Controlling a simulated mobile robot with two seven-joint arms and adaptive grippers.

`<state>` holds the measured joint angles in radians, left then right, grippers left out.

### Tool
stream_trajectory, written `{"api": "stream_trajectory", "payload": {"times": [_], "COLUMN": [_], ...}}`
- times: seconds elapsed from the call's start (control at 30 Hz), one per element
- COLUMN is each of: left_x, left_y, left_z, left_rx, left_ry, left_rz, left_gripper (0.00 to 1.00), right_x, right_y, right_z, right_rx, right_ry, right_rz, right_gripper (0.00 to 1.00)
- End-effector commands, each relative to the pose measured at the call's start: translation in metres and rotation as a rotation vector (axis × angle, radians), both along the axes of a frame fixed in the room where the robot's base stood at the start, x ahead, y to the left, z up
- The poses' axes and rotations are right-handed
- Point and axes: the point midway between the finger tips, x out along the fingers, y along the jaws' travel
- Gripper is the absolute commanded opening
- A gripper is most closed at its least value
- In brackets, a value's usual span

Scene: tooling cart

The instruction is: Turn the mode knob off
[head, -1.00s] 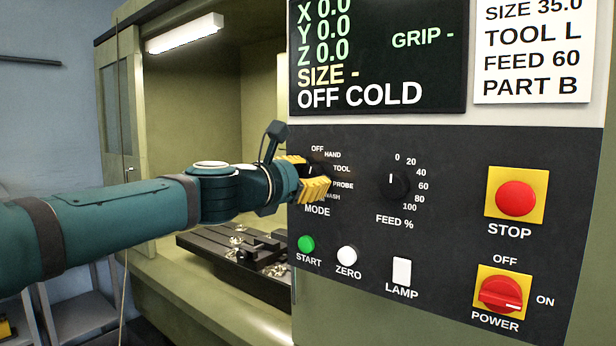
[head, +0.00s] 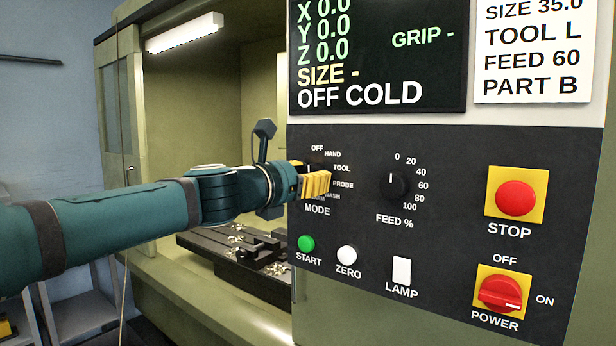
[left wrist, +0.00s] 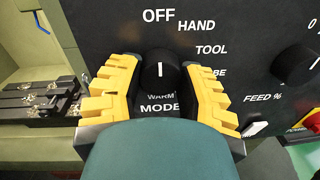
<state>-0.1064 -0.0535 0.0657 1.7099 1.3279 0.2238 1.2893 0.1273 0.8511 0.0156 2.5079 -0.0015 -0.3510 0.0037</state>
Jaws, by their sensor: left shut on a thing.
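The mode knob (left wrist: 159,70) is a black round knob with a white pointer line, in the left wrist view. The line points up toward the OFF label (left wrist: 158,15). My left gripper (head: 312,176) is shut on the knob, its yellow stepped fingers on either side of it. In the head view the fingers hide most of the knob and part of its lower labels. The HAND, TOOL and PROBE labels show to the right of the knob. My right gripper is not in view.
The feed knob (head: 393,185) is to the right on the same panel. Below are the green START button (head: 306,243), white ZERO button (head: 347,255) and LAMP switch (head: 402,271). The red STOP button (head: 515,198) and POWER switch (head: 502,294) are far right. The screen (head: 375,55) reads OFF COLD.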

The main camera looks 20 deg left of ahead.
Motion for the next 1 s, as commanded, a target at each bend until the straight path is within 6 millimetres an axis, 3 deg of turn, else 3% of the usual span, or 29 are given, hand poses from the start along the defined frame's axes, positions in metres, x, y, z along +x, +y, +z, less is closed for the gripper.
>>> {"api": "stream_trajectory", "payload": {"times": [0.07,0.1,0.17,0.2,0.6,1.0], "left_x": [0.0,0.0,0.0,0.0,-0.006,-0.072], "left_y": [0.001,0.001,0.001,0.001,0.003,0.032], "left_z": [0.003,0.003,0.003,0.003,0.001,0.002], "left_rx": [-0.003,-0.003,-0.003,-0.002,0.0,0.0], "left_ry": [-0.005,-0.005,-0.005,-0.004,-0.002,-0.005], "left_rz": [0.002,0.002,0.002,0.002,0.001,0.003], "left_gripper": [0.02,0.47,0.68,0.73,0.73,0.73], "right_x": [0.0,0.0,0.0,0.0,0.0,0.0], "right_y": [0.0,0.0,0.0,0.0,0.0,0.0], "right_z": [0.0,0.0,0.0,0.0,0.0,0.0], "right_rx": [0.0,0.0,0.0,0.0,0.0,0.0], "right_ry": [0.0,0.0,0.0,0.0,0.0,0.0], "right_rz": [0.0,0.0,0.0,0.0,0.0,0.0], "right_gripper": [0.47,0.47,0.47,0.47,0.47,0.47]}}
